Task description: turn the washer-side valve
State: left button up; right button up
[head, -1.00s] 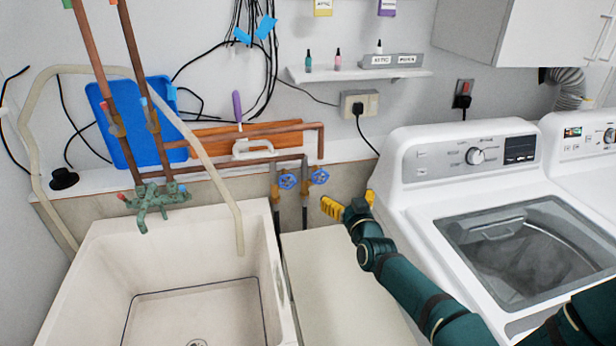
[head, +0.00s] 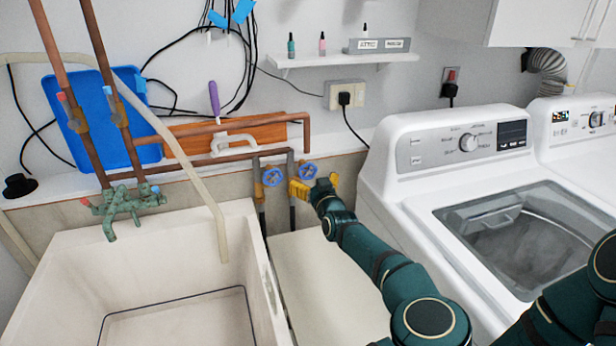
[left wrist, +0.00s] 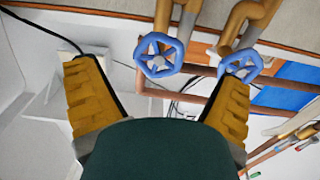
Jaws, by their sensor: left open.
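Two blue round-handled valves stand on vertical pipes behind the gap between sink and washer. The washer-side valve (head: 307,170) is the right one in the head view. In the left wrist view it is the left wheel (left wrist: 159,55), facing me between the open fingers, a little beyond their tips. The other valve (head: 272,176) is to its left; in the left wrist view (left wrist: 240,62) it shows by the right fingertip. My left gripper (head: 315,185), with yellow fingers, is open and empty just in front of the washer-side valve. Contact cannot be told. My right gripper is not in view.
The white washer (head: 440,180) stands close to the right of my arm. The sink (head: 60,270) with its green faucet (head: 122,205) is at left. A pale panel (head: 330,290) lies below my arm. Copper pipes (head: 225,162) run along the wall behind.

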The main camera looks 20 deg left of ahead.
aim_at(308, 174)
pick_arm(q)
jog(key=x, duration=0.4)
jog(key=shift+w+a+b, duration=0.25)
jog(key=shift+w+b, duration=0.1)
jog(key=shift+b, duration=0.05)
jog(key=c, duration=1.2)
